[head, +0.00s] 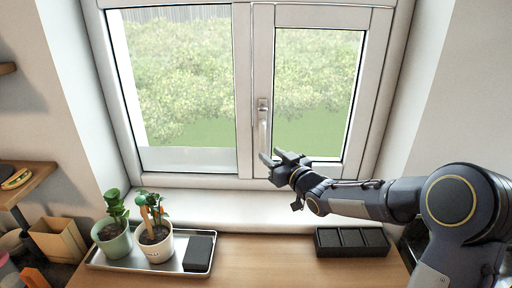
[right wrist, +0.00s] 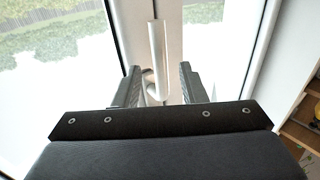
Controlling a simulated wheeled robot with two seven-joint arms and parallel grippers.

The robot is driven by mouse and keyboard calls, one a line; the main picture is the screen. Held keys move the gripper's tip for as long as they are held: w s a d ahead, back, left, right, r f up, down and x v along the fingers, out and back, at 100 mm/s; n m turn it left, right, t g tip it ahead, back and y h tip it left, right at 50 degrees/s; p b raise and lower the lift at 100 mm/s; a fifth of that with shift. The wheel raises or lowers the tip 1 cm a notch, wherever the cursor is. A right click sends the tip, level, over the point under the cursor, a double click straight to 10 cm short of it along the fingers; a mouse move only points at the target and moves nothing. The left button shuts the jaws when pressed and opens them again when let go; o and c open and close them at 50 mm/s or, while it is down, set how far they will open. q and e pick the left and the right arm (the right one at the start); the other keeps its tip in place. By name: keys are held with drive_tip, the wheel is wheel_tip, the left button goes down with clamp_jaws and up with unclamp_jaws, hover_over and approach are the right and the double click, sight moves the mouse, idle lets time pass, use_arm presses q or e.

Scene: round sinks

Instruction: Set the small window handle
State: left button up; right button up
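The small window handle (head: 262,128) is a pale lever on the middle post of the window, pointing down from its base plate in the head view. My right gripper (head: 272,157) is at the lower end of the handle. In the right wrist view, the handle (right wrist: 158,48) shows between the two dark fingers of the right gripper (right wrist: 160,72). The fingers are apart, one on each side of the handle, with gaps visible. I cannot tell how far the handle reaches in depth between them. My left gripper is not in view.
The window frame (head: 245,80) is closed. A metal tray (head: 115,262) with two potted plants and a dark block stands at the left of the wooden counter (head: 265,258). A black compartment box (head: 352,241) sits at the right. The counter between them is clear.

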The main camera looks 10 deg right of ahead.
sight(264, 149)
drive_tip(key=p+x, duration=0.1)
drive_tip(key=x, duration=0.5)
drive_tip(key=shift+p, duration=0.35)
drive_tip(key=shift+d, duration=0.1)
clamp_jaws()
